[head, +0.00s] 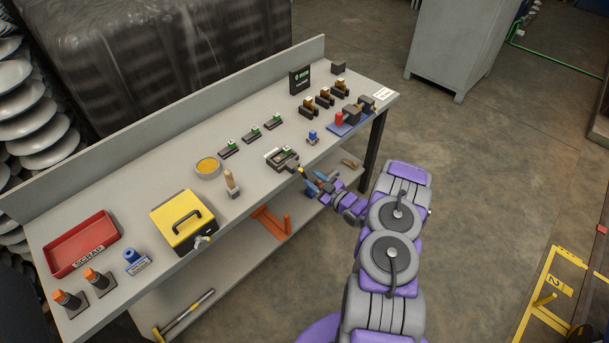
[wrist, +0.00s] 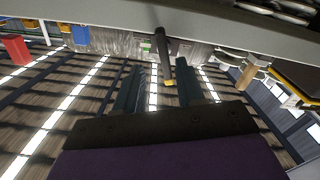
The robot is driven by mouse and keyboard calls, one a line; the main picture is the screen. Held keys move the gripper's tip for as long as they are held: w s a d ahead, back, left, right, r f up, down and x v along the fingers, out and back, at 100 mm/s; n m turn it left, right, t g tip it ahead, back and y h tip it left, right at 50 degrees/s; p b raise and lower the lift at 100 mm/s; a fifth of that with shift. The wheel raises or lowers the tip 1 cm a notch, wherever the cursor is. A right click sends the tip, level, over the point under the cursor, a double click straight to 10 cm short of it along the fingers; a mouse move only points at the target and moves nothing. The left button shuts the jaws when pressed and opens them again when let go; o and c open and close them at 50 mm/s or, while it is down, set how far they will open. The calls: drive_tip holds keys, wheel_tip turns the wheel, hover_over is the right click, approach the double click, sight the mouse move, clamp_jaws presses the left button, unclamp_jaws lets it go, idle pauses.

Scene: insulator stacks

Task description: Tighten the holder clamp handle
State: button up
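The holder (head: 281,158) is a small dark and light block with a green part on top, at the bench's front edge. Its clamp handle (head: 302,171) is a dark bar with a yellow tip that sticks out past the edge. My gripper (head: 317,182) is just in front of it, off the bench edge. In the wrist view the handle (wrist: 162,55) hangs into the space between the fingertips of my gripper (wrist: 168,82). The two fingers are spread, with gaps visible on both sides of the handle. I cannot tell exactly how deep the handle sits between them.
The bench (head: 120,192) is crowded: a yellow box (head: 182,222), a red scrap tray (head: 80,243), a wooden-handled brush (head: 231,183) and a blue tray (head: 350,125) stand on it. A lower shelf (head: 225,275) holds tools.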

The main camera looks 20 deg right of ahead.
sight(304, 174)
drive_tip(key=w+a, duration=0.1)
drive_tip(key=w, duration=0.1)
drive_tip(key=w+a, duration=0.2)
drive_tip(key=shift+w+a+r+b, duration=0.1)
drive_tip(key=shift+w+r+b, duration=0.1)
drive_tip(key=shift+b, duration=0.2)
drive_tip(key=shift+d+f, duration=0.1)
drive_tip(key=shift+d, duration=0.65)
drive_tip(key=shift+c, duration=1.2)
drive_tip(key=shift+a, duration=0.5)
clamp_jaws()
drive_tip(key=shift+d, duration=0.1)
